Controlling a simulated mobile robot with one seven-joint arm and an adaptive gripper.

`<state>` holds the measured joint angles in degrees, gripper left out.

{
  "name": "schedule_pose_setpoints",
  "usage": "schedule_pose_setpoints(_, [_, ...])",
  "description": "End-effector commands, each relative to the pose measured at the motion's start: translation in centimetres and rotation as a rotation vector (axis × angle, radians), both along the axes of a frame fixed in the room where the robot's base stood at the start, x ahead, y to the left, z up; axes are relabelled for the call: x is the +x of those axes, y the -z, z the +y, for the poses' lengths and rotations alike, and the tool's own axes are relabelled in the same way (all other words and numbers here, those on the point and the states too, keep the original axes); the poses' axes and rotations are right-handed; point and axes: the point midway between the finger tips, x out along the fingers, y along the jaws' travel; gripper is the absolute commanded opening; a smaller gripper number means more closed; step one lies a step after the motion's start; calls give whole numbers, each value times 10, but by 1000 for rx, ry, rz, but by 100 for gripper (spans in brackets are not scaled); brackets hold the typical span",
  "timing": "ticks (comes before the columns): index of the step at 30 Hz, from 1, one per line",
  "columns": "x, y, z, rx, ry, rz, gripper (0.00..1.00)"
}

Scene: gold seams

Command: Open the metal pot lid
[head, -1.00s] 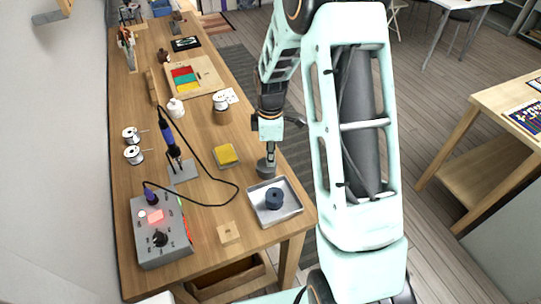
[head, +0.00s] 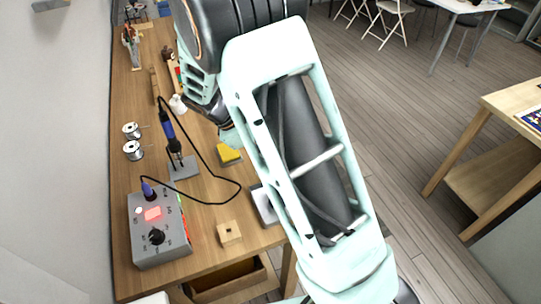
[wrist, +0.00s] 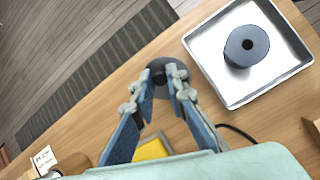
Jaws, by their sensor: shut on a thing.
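In the wrist view, my gripper (wrist: 165,84) points at a grey round metal lid (wrist: 181,71) with a dark knob (wrist: 158,73). The two fingers are closed in on the knob, one on either side. The fingers cover part of the lid, and I cannot tell whether it sits on its pot or is raised. In the head view my arm hides the lid and the fingertips.
A metal tray (wrist: 212,72) holding a dark blue cylinder (wrist: 235,55) lies close to the right of the lid. A yellow sponge (head: 228,154), a soldering iron in its stand (head: 172,140) and a grey control box (head: 158,235) stand on the wooden bench (head: 205,205).

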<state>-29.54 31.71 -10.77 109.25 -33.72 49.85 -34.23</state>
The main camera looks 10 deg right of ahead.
Motion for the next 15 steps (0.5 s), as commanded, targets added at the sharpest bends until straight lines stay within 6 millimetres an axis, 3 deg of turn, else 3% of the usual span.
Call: schedule_pose_setpoints(15, [-4,-1,29,-471,-5,-96,0])
